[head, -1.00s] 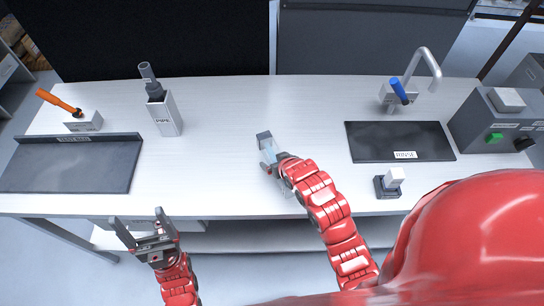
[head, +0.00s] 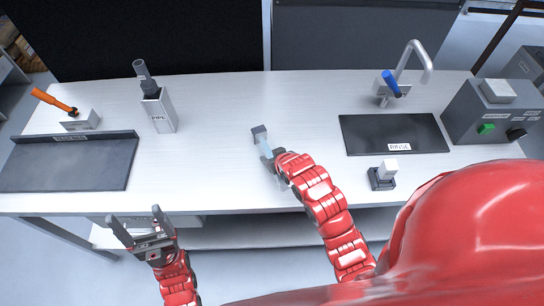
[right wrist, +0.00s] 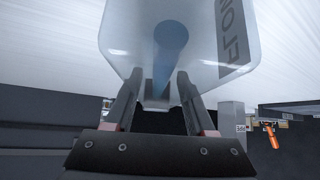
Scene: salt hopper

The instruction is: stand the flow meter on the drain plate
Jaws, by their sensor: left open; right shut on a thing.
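The flow meter has a translucent body with a blue core and a dark grey end cap (head: 259,131). My right gripper (head: 272,160) is shut on it over the middle of the table, and the meter looks tilted. In the right wrist view the clear body of the flow meter (right wrist: 200,35), with part of its FLOW lettering, rises beyond my right fingers (right wrist: 155,95). The dark plate with a raised back edge (head: 65,168) lies at the table's left, apart from the meter; its label is too small to read. My left gripper (head: 138,228) is open and empty in front of the table's edge.
A grey PIPE holder (head: 159,115) and an orange-handled tool (head: 55,101) stand behind the left plate. A black RINSE mat (head: 395,134), a tap (head: 418,60), a small block on a base (head: 382,176) and a control box (head: 490,112) are at right.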

